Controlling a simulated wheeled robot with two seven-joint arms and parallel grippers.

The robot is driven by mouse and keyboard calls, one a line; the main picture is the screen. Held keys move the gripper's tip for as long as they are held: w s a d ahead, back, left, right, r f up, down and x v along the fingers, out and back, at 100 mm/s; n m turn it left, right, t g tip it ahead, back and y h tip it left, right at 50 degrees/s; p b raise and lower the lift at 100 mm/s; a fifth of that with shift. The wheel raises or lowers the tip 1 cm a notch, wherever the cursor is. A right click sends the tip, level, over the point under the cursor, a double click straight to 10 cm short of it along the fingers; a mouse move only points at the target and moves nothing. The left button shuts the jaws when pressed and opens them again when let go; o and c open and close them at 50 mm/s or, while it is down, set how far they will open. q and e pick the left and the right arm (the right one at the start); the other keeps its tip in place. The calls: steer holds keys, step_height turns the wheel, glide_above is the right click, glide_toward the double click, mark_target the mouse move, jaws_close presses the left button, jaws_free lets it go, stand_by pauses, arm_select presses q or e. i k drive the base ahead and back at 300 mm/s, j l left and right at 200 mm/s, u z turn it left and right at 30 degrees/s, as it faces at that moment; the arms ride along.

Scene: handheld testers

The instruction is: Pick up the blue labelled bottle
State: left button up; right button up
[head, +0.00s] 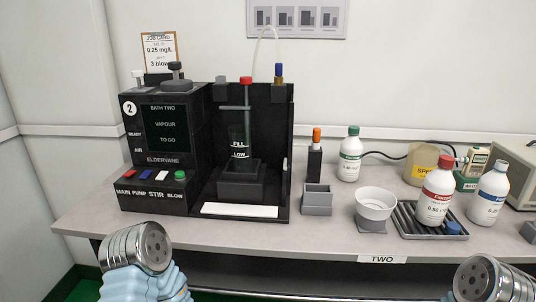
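The blue labelled bottle (488,196) is white with a blue band on its label and a grey cap. It stands upright at the right of the bench, just right of a red-capped, red-labelled bottle (435,195). A silver round part of my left arm shows at the bottom left and one of my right arm at the bottom right, both in front of the bench edge. No gripper fingers show on either arm. Nothing is seen touching the blue labelled bottle.
A grey ribbed tray (408,222) holds the red-labelled bottle and a small blue cap (453,228). A white bowl (375,205), a green-capped bottle (350,158) and a yellow container (420,165) stand nearby. A black tester (155,190) fills the left. A pale instrument (515,165) stands behind right.

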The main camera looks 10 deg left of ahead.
mark_target(491, 189)
steer(key=u, duration=0.5)
steer(key=k+l+z, duration=0.1)
steer(key=z, duration=0.35)
steer(key=l+z, duration=0.25)
steer(key=z, duration=0.2)
steer(key=l+z, duration=0.25)
steer(key=z, duration=0.2)
steer(key=k+j+z, duration=0.1)
steer(key=z, duration=0.25)
steer(key=k+j+z, duration=0.1)
steer(key=z, duration=0.3)
